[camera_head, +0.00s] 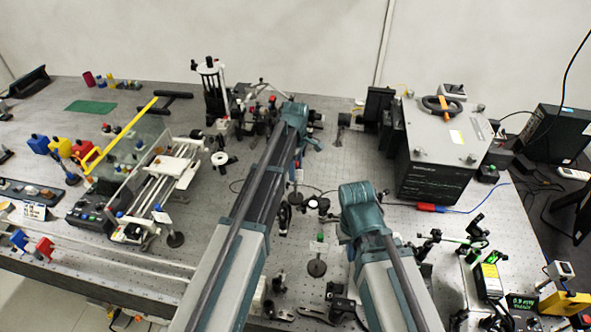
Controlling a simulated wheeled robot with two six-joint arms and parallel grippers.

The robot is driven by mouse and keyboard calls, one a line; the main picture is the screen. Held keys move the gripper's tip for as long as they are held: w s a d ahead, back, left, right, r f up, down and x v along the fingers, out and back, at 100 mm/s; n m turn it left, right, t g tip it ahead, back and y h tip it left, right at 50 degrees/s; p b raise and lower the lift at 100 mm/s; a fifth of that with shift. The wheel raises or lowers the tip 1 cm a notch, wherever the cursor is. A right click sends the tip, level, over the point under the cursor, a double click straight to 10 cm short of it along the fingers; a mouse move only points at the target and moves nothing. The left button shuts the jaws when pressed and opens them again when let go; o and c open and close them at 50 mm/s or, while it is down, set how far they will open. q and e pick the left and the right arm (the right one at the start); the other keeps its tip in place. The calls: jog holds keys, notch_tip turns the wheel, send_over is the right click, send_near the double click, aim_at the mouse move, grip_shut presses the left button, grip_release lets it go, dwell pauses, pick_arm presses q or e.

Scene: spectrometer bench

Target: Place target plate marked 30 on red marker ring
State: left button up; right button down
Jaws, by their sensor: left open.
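My left arm reaches far up the middle of the bench. Its gripper (311,146) is at the teal wrist, near the cluster of optics at the back; its fingertips are small and mostly hidden. It is open, and I see nothing held in it. My right arm's teal wrist (362,205) is bent over the bench right of centre, and its gripper is hidden behind it. I cannot make out a plate marked 30 or a red marker ring. A small plate on a round-based post (318,243) stands between the arms, its marking unreadable.
A large grey box (440,150) stands at the back right. A clear panel with a yellow edge (135,135) and a white rail assembly (165,185) stand at left. Small optics crowd the front right. Perforated bench top (215,195) is bare left of my left arm.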

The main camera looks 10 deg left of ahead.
pick_arm(q)
jog(key=shift+r, duration=0.1)
notch_tip(320, 180, up, 12)
jog(key=p, duration=1.2)
jog(key=shift+r, duration=0.1)
jog(key=s+d+m, duration=0.4)
jog(key=s+m, duration=0.5)
jog(key=s, duration=0.5)
jog(key=s+d+m+y, duration=0.1)
jog(key=s+d+m, duration=0.3)
jog(key=s+m, duration=0.5)
jog(key=s, duration=0.4)
jog(key=shift+s+d+m, duration=0.15)
jog(key=shift+s+m, duration=0.2)
jog(key=shift+m, duration=0.05)
